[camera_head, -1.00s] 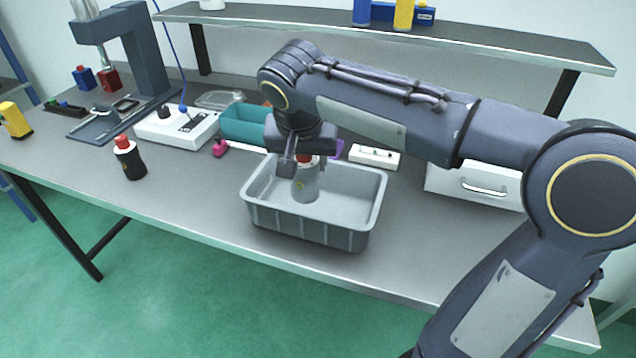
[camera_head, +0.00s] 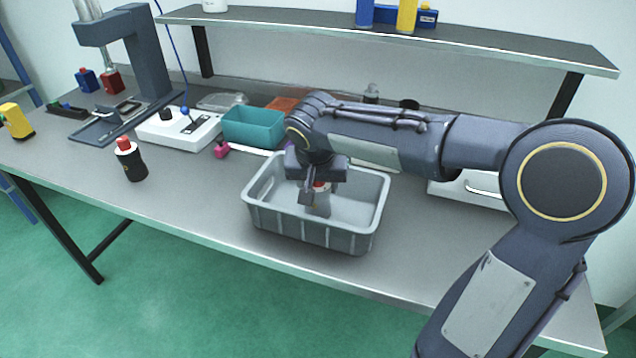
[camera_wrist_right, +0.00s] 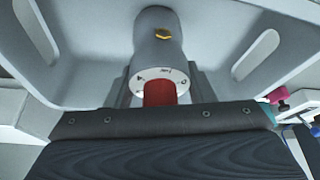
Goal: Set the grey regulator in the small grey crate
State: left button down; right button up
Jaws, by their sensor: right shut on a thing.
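The grey regulator (camera_head: 319,203) is a grey cylinder with a red top, upright inside the small grey crate (camera_head: 300,236). My right gripper (camera_head: 318,190) points down into the crate and is shut on the regulator's top end. In the right wrist view the regulator (camera_wrist_right: 158,45) shows its grey body, a yellow mark and its red cap between my fingers (camera_wrist_right: 160,90); the crate's slotted walls (camera_wrist_right: 258,55) surround it. Whether its base touches the crate floor is hard to tell. My left gripper is not in view.
A black regulator with a red top (camera_head: 130,160) stands to the left on the bench. A teal bin (camera_head: 253,127), a white control box (camera_head: 178,130) and a pink item (camera_head: 221,149) are behind the crate. A raised shelf (camera_head: 400,35) spans the back.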

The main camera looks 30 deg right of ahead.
jog(key=o, duration=0.7)
jog(key=shift+f, duration=0.2)
jog(key=o, duration=0.5)
jog(key=shift+r, duration=0.1)
jog(key=shift+c, duration=0.2)
jog(key=shift+r, duration=0.25)
jog(key=p+v, duration=0.1)
jog(key=v, duration=1)
jog(key=shift+r, duration=0.4)
jog(key=shift+s+a, duration=0.1)
jog(key=s+a+f+n+y+p, duration=0.1)
jog(key=s+f+y, duration=0.1)
jog(key=s, duration=0.4)
jog(key=s+a+f+n+t+y+p, duration=0.1)
jog(key=s+a+f+n+y+p, duration=0.1)
jog(key=s+f, duration=0.2)
jog(key=s+a+f+n+t+y+p, duration=0.1)
jog(key=s+f+n+y+p, duration=0.1)
jog(key=s, duration=0.6)
jog(key=shift+s+a+f, duration=0.3)
jog(key=shift+a+f, duration=0.1)
jog(key=shift+f, duration=0.1)
